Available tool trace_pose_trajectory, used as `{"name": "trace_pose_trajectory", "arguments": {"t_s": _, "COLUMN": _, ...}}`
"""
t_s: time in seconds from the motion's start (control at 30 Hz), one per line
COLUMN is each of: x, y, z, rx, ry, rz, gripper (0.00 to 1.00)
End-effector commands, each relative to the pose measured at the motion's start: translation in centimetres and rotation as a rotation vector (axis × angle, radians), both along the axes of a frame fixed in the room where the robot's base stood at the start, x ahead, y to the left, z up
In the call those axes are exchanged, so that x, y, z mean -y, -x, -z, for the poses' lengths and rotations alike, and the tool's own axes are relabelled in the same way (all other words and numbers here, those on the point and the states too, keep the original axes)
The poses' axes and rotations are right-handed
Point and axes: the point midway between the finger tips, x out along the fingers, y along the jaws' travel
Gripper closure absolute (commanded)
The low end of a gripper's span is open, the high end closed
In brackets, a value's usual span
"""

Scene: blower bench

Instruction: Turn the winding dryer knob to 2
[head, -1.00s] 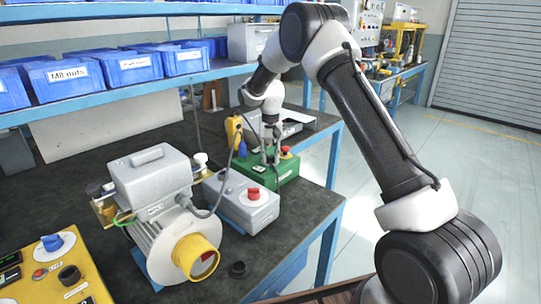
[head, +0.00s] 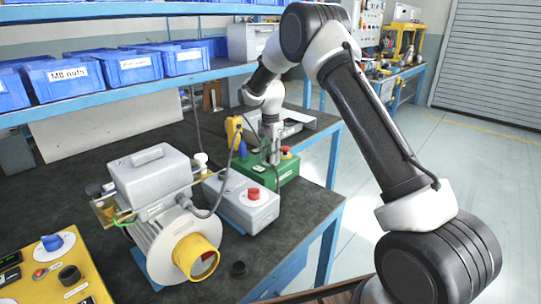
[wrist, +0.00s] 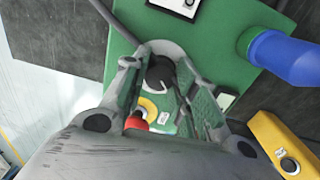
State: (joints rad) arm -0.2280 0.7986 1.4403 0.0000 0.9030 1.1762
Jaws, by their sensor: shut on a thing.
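A black knob (wrist: 160,74) with a pale pointer line sits on a green box (head: 288,170) at the far right of the bench. It shows between the fingers of my gripper (wrist: 165,88) in the wrist view, and the fingers are shut on it. In the head view my gripper (head: 273,158) points down at the green box and hides the knob. The scale marks around the knob and its setting cannot be read. A red button (head: 286,151) stands on the same box, close to the gripper; it is partly hidden in the wrist view (wrist: 137,123).
A grey box with a red knob (head: 254,193) and a motor blower with a yellow outlet (head: 195,256) stand nearer. A blue cylindrical part (wrist: 285,55) and a yellow device (head: 233,128) are beside the gripper. A dark cable runs close by.

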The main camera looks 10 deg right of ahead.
Motion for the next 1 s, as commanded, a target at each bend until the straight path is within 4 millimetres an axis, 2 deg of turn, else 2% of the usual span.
{"name": "trace_pose_trajectory", "arguments": {"t_s": 0.57, "x": 0.0, "y": -0.1, "z": -0.1, "rx": 0.004, "ry": 0.0, "rz": 0.034, "gripper": 0.96}}
{"name": "trace_pose_trajectory", "arguments": {"t_s": 0.6, "x": 0.0, "y": -0.1, "z": -0.1, "rx": 0.004, "ry": 0.0, "rz": 0.034, "gripper": 0.69}}
{"name": "trace_pose_trajectory", "arguments": {"t_s": 0.7, "x": 0.01, "y": -0.08, "z": -0.08, "rx": 0.002, "ry": 0.0, "rz": 0.034, "gripper": 0.51}}
{"name": "trace_pose_trajectory", "arguments": {"t_s": 1.0, "x": 0.0, "y": -0.04, "z": -0.07, "rx": 0.001, "ry": 0.0, "rz": 0.034, "gripper": 0.49}}
